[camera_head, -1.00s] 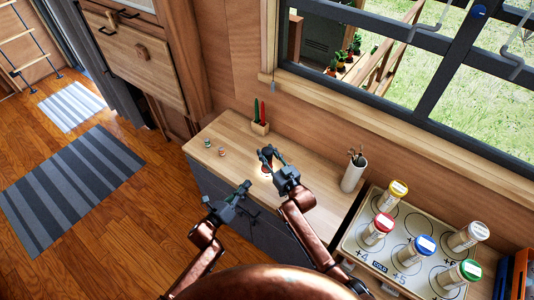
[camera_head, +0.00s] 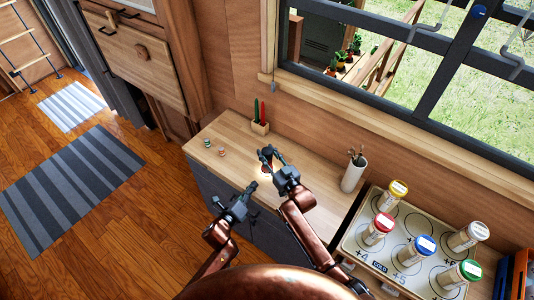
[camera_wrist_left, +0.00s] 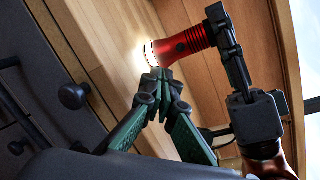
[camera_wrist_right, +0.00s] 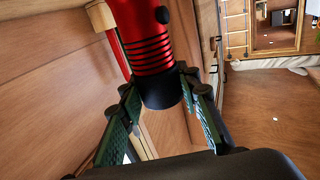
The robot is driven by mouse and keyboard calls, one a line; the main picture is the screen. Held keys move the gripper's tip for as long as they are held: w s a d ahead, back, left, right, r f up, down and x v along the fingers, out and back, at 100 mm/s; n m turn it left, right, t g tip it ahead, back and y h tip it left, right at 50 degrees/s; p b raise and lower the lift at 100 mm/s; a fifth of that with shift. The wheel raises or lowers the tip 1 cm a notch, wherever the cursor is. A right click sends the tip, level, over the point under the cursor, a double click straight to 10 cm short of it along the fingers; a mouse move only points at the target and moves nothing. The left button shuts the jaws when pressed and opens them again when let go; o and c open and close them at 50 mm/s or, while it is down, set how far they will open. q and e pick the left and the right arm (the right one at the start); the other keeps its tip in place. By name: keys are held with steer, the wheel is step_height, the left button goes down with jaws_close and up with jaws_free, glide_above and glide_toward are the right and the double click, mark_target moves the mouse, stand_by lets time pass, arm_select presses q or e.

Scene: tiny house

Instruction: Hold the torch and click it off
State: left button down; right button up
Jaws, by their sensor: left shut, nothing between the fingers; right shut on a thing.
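The red torch (camera_wrist_left: 185,45) is held by my right gripper (camera_wrist_right: 160,95), which is shut on it near its black end. Its lens glows bright white in the left wrist view, so it is lit. A round black button (camera_wrist_right: 162,14) shows on its red body in the right wrist view. In the head view the torch is small and partly hidden by my right gripper (camera_head: 268,155). My left gripper (camera_wrist_left: 160,76) is shut and empty, with its fingertips close to the lit end; I cannot tell whether they touch it.
The wooden counter (camera_head: 225,130) below has a small holder (camera_head: 260,128) with red and green items, and two small objects at its left. A white cup (camera_head: 353,173) stands to the right. Jars stand on a marked board (camera_head: 350,240) further right. Drawer knobs (camera_wrist_left: 73,96) line the cabinet front.

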arm_select(q)
steer(key=shift+w+d+n+y, duration=0.1)
steer(key=shift+d+n+y, duration=0.25)
steer(key=shift+n+y, duration=0.65)
steer(key=shift+a+r+n+y, duration=0.15)
steer(key=shift+n+y, duration=0.45)
steer(key=shift+n, duration=0.6)
step_height(320, 180, up, 2)
steer(key=s+a+n+g+y, duration=0.1)
steer(key=s+a+n+y, duration=0.15)
steer(key=n+y, duration=0.35)
steer(key=shift+n+h, duration=0.4)
steer(key=shift+h, duration=0.2)
steer(key=shift+w+d+r, duration=0.1)
steer(key=shift+w+d, duration=0.7)
steer(key=shift+w, duration=0.5)
steer(key=shift+w+d+f, duration=0.1)
steer(key=shift+w+d, duration=0.65)
steer(key=shift+w, duration=0.55)
steer(key=shift+w+d+r, duration=0.1)
steer(key=shift+w+d, duration=0.7)
steer(key=shift+w, duration=0.5)
steer(key=shift+w+d, duration=0.1)
steer(key=shift+w+d, duration=0.2)
steer(key=shift+w, duration=0.05)
steer(key=shift+w+d+r, duration=0.1)
steer(key=shift+w+d, duration=0.35)
steer(key=shift+w, duration=0.05)
steer(key=shift+s, duration=0.1)
